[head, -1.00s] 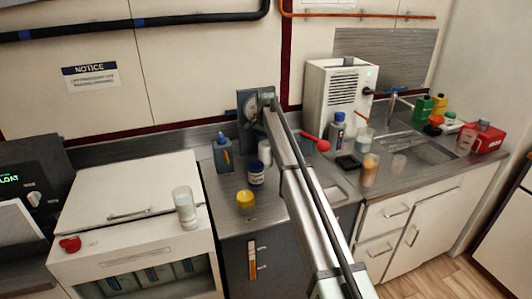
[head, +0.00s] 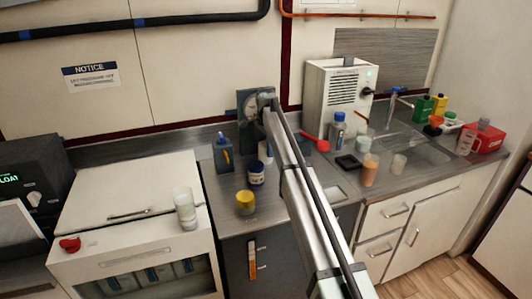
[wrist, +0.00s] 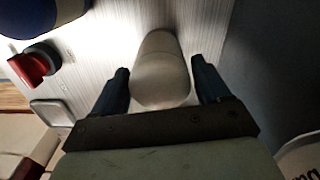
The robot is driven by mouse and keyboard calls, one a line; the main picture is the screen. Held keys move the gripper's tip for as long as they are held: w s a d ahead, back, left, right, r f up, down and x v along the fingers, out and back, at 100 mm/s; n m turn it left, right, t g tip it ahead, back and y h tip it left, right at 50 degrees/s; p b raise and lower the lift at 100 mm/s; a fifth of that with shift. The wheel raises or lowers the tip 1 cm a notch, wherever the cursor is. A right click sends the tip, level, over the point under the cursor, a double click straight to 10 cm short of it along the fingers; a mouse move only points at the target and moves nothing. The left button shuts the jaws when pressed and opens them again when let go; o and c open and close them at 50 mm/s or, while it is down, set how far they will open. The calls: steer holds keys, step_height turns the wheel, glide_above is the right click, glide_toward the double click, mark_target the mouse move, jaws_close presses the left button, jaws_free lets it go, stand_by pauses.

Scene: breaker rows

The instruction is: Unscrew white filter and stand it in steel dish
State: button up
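The white filter (wrist: 162,70) is a rounded white cylinder in the middle of the wrist view. My gripper (wrist: 160,75) is open, with one dark finger on each side of it. A narrow gap shows between the filter and each finger, so I see no firm contact. In the head view a pale cylinder (head: 264,151), apparently the filter, is partly hidden behind my arm below the dark wall plate (head: 247,104). A shallow grey metal dish (head: 340,193), apparently the steel dish, lies on the counter right of my arm and is partly covered by it.
A black tray (head: 347,162), a blue-capped bottle (head: 337,130) and an orange cup (head: 370,170) stand to the right. The wrist view shows a red knob-like part (wrist: 32,66).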

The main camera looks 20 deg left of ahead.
steer(key=c, duration=0.7)
steer(key=n, duration=0.4)
steer(key=shift+n, duration=0.3)
steer(key=n, duration=0.3)
steer(key=shift+n, duration=0.4)
steer(key=n, duration=0.4)
steer(key=shift+n, duration=0.4)
steer(key=n, duration=0.4)
steer(key=o, duration=0.9)
